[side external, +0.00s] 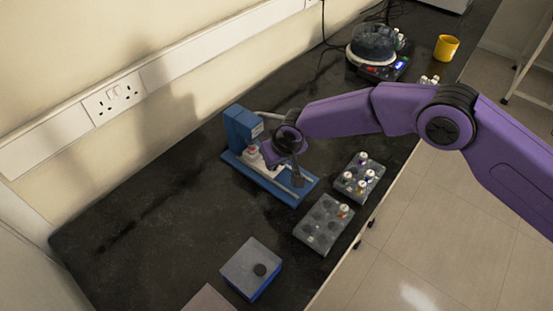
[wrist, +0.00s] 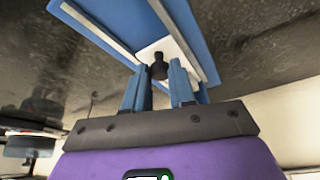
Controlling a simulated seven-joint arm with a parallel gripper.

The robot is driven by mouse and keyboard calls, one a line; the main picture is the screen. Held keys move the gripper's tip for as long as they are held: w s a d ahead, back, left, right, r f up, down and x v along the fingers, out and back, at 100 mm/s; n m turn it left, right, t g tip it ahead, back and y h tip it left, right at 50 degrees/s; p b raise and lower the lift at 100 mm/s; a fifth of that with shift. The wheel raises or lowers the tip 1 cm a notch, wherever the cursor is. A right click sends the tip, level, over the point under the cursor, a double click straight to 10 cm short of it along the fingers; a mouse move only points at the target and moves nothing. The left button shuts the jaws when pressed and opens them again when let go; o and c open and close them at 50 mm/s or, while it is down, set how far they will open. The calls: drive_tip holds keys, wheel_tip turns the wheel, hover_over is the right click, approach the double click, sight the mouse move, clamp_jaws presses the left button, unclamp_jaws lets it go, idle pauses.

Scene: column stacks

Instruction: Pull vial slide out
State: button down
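The blue device (side external: 240,128) stands on the dark bench with a long blue base and pale rails. Its white slide (side external: 262,167) sits on the rails, with a red-topped vial (side external: 253,150) near the upright. In the wrist view the white slide (wrist: 178,47) carries a black knob (wrist: 158,68). My gripper (wrist: 160,70) is open, with its two blue fingers apart on either side of the knob; I cannot tell whether they touch it. In the side view my gripper (side external: 297,180) is low over the rails and hides part of the slide and the knob.
Two grey racks (side external: 320,226) (side external: 366,170) with capped vials stand to the right of the device. A grey-blue block (side external: 250,268) lies in front. A round machine (side external: 374,45) and a yellow cup (side external: 446,47) are at the back. The bench left of the device is clear.

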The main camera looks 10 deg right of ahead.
drive_tip(key=shift+s+d, duration=3.05)
drive_tip(key=shift+d, duration=0.2)
drive_tip(key=c, duration=0.9)
unclamp_jaws()
drive_tip(key=shift+s, duration=0.1)
drive_tip(key=shift+r, duration=0.15)
drive_tip(key=shift+s+r, duration=0.1)
drive_tip(key=shift+r, duration=0.2)
drive_tip(key=v, duration=1.6)
drive_tip(key=shift+s+r, duration=0.2)
drive_tip(key=shift+s, duration=0.05)
